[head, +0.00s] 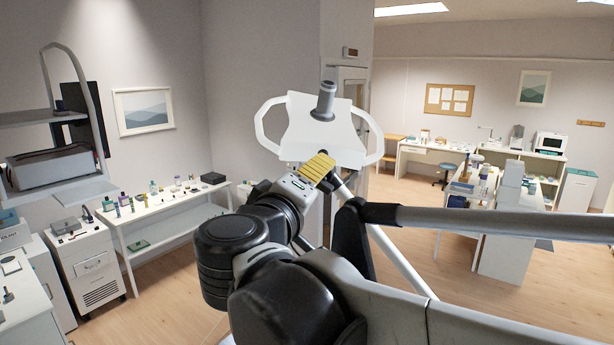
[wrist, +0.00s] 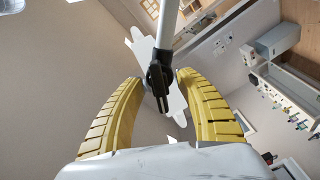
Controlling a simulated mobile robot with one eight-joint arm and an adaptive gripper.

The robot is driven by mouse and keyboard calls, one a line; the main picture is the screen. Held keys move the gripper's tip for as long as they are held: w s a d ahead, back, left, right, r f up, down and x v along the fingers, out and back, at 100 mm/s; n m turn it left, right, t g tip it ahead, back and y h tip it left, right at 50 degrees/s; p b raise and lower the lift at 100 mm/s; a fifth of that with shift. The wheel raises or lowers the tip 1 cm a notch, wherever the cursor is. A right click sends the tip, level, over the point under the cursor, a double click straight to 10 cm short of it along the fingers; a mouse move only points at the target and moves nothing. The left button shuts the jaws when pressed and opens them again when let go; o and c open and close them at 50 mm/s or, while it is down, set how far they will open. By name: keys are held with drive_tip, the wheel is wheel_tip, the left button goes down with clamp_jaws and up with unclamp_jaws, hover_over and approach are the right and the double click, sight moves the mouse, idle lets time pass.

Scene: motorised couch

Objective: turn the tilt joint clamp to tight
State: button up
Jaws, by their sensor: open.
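The tilt joint clamp (wrist: 158,76) is a black fitting on the end of a pale pole in the wrist view. A narrow dark lever-like part of it points down toward my palm. My gripper (wrist: 162,82) is open, with one yellow ribbed finger on each side of the clamp and a visible gap to both. In the head view my gripper (head: 318,168) is just below the white panel with side handles (head: 325,125). There the clamp is mostly hidden behind my fingers. I cannot tell its depth between the fingertips.
A pale pole (head: 395,262) and a thick grey bar (head: 500,222) run close beside my arm on the right. A bench with bottles (head: 165,212) stands along the left wall. Desks (head: 510,230) fill the right back, with open floor before them.

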drive_tip(key=shift+c, duration=0.2)
clamp_jaws()
drive_tip(key=shift+n, duration=0.3)
drive_tip(key=n+b, duration=0.1)
drive_tip(key=n, duration=0.2)
drive_tip(key=shift+n, duration=0.4)
drive_tip(key=shift+n+b, duration=0.45)
drive_tip(key=shift+n, duration=1.75)
drive_tip(key=shift+o, duration=0.2)
unclamp_jaws()
